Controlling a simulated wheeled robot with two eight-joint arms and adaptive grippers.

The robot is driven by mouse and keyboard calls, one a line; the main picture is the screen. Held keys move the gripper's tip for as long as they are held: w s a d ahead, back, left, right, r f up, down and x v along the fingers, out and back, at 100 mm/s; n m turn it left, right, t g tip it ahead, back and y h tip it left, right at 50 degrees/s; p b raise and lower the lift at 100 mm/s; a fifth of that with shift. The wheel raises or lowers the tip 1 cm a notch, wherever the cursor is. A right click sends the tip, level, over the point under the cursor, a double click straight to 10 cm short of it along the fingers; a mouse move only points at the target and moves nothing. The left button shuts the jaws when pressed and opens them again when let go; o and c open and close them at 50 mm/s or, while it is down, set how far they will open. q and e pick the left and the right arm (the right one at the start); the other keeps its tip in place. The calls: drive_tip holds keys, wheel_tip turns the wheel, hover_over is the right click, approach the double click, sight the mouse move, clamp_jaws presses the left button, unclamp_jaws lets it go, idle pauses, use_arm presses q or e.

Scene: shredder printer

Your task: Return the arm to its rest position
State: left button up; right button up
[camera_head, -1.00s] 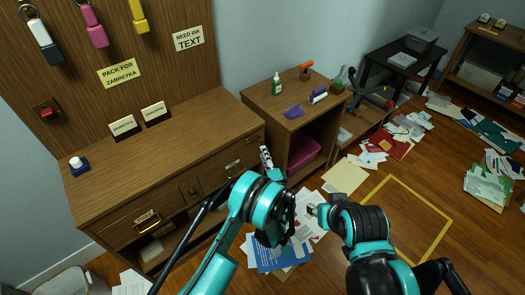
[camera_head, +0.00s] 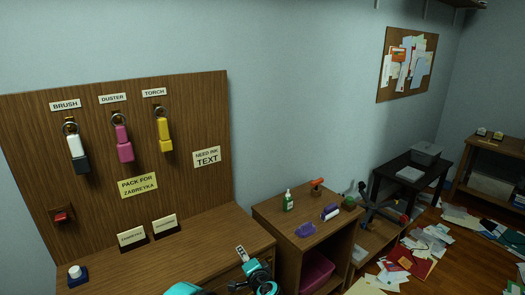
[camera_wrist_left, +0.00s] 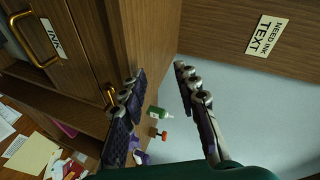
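My left gripper (camera_head: 242,254) shows at the bottom of the head view, in front of the desk's right end. Part of my teal left arm (camera_head: 263,281) is below it. In the left wrist view the two fingers of the left gripper (camera_wrist_left: 160,82) are spread apart with nothing between them. My right arm and gripper are out of view.
Papers litter the floor at right. The INK drawer (camera_wrist_left: 52,38) shows close by.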

use_arm(q)
drive_tip(key=s+a+r+n+g+h, duration=0.1)
drive_tip(key=s+a+r+n+g, duration=0.2)
drive_tip(key=s+a, duration=0.4)
drive_tip(key=s+a+r+n+g+h, duration=0.1)
drive_tip(key=s+a+r+n, duration=0.3)
drive_tip(key=s, duration=0.5)
drive_tip(key=s+n+g+h, duration=0.2)
drive_tip(key=s+n+h, duration=0.1)
drive_tip(key=s, duration=1.5)
drive_tip(key=shift+a+f, duration=0.15)
